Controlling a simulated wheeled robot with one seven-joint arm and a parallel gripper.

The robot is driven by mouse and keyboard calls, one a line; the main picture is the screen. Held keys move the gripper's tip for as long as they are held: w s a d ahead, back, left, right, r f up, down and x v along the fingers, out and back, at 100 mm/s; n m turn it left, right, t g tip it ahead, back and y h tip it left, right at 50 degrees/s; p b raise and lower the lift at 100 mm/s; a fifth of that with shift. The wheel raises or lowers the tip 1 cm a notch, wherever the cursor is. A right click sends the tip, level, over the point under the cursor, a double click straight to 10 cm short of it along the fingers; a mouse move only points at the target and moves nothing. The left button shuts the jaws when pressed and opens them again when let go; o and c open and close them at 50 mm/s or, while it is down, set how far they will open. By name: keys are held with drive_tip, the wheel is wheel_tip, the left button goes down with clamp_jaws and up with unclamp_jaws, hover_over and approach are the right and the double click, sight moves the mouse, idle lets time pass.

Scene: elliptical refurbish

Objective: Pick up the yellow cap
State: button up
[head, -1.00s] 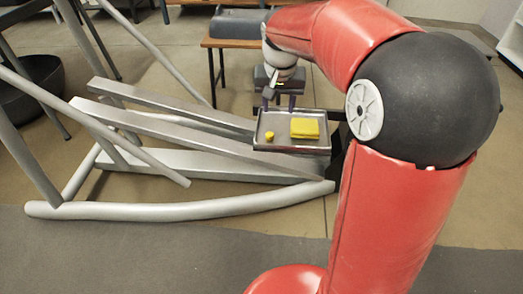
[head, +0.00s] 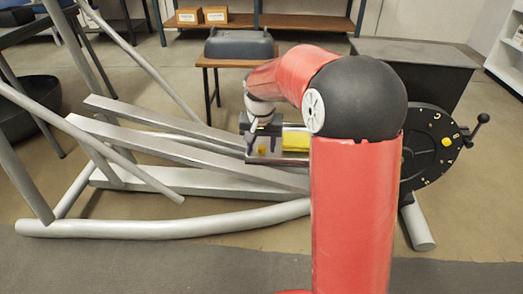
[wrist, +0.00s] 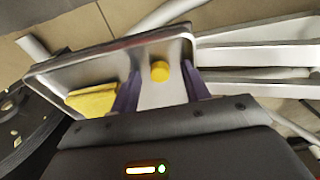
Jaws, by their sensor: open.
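The yellow cap (head: 261,149) is small and round. It sits on a shallow grey metal tray (head: 265,161), left of a yellow folded cloth or pad (head: 297,141). My gripper (head: 263,142) is open, low over the tray at the cap. In the wrist view, the cap (wrist: 160,71) shows between the two dark purple fingers of my gripper (wrist: 160,86), a little beyond their tips, with a gap on each side. The yellow pad (wrist: 92,101) lies outside the left finger. My arm hides the tray's right end in the head view.
The tray's raised rim (wrist: 75,66) runs close to the fingers. Grey metal rails and tubes (head: 150,128) of the elliptical frame extend left. A black dial with a crank (head: 432,145) stands right of my arm. A wooden bench with a grey bin (head: 238,44) is behind.

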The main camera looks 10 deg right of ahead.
clamp_jaws()
drive_tip(key=shift+r, duration=0.1)
idle(0.3)
